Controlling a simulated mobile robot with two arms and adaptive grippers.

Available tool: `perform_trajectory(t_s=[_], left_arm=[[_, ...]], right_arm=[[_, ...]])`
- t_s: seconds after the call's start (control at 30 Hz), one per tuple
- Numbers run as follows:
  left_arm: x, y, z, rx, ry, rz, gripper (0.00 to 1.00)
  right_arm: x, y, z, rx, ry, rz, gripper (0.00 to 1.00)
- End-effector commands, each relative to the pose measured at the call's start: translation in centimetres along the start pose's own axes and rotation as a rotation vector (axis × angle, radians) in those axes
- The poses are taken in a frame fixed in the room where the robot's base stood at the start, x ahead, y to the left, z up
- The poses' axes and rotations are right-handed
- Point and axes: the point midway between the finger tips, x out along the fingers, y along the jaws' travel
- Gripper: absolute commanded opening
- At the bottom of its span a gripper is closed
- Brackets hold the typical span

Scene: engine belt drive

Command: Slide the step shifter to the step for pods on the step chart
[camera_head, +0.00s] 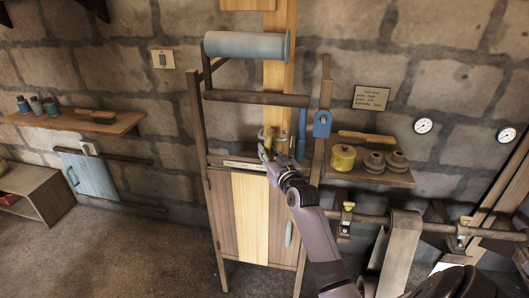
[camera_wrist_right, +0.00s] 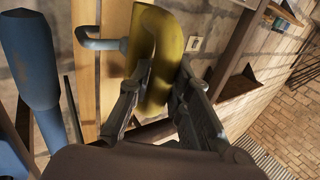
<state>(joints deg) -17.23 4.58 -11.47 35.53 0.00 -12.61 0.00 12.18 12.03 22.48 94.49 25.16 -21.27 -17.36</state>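The step chart (camera_head: 371,97) is a small plaque on the wall right of the wooden belt frame; its lines are too small to read. The step shifter (camera_head: 265,137) shows as yellow, fork-like parts in front of the pale belt, above the frame's lower panel. In the right wrist view its thick curved yellow piece (camera_wrist_right: 157,45) stands close. My right gripper (camera_head: 270,151) is at the shifter. In the right wrist view, the two fingers (camera_wrist_right: 163,85) lie along both sides of the yellow piece and seem to touch it. My left gripper is not in view.
A blue handle (camera_head: 302,131) hangs just right of the shifter. A blue-grey drum (camera_head: 246,45) sits above on the frame. A shelf (camera_head: 377,176) with a yellow pot (camera_head: 343,158) and dark rollers is at right. The floor (camera_head: 110,255) at left is clear.

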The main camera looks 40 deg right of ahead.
Motion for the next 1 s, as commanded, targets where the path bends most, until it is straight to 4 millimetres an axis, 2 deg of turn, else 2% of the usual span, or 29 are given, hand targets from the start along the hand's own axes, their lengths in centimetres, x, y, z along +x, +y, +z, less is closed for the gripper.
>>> perform_trajectory(t_s=[0.3,0.67,0.77,1.0], left_arm=[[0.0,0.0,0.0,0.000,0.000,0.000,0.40],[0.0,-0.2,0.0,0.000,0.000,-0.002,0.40],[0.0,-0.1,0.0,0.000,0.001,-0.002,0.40],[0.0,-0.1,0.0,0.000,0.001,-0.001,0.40]], right_arm=[[0.0,0.1,0.1,-0.001,-0.002,0.002,0.39],[-0.5,0.0,0.1,-0.001,-0.001,0.001,0.39],[-1.7,0.1,0.2,-0.001,-0.003,0.001,0.39],[-6.8,0.1,0.2,-0.003,-0.004,0.002,0.39]])
